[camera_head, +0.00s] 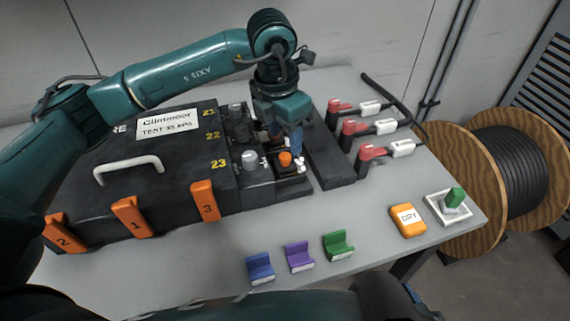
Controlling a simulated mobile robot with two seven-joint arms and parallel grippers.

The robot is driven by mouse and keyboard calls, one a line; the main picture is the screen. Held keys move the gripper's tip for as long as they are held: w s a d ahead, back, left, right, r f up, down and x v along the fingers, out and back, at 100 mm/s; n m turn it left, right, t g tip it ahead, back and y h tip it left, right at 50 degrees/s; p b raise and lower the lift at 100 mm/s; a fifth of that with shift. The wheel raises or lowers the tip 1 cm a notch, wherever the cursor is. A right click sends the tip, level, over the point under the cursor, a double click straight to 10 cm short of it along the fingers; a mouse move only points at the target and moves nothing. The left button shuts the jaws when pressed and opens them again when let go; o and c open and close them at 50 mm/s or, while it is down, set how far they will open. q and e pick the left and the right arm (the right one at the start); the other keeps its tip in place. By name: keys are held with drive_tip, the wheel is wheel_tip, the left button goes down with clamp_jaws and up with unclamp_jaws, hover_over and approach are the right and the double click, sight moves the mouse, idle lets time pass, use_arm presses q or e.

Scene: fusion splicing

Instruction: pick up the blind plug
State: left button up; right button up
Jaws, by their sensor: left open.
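Several plug-like caps stand on a black ported block at the right end of a black case (85,185). An orange cap (285,158) is at the front right, a light grey cap (250,159) at the front left and a dark grey cap (237,110) further back. Nothing visibly marks which one is the blind plug. My left gripper (295,148) points down over the right part of the block, just behind the orange cap. It is open. Its wrist and fingers hide part of the block, and I cannot tell whether they touch anything. My right gripper is not in view.
Red-and-white connectors (372,152) with black cables lie right of the block. Blue (260,267), purple (298,256) and green (338,245) holders stand along the front edge. An orange DRY box (408,220) and a white tray (434,207) with a green piece are at the right.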

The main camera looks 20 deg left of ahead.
sight(285, 155)
use_arm(q)
drive_tip(key=shift+w+a+f, duration=0.1)
drive_tip(key=shift+w+f, duration=0.05)
drive_tip(key=shift+f, duration=1.3)
drive_tip(key=shift+w+f, duration=0.15)
drive_tip(key=shift+f, duration=1.3)
drive_tip(key=shift+c, duration=0.6)
clamp_jaws()
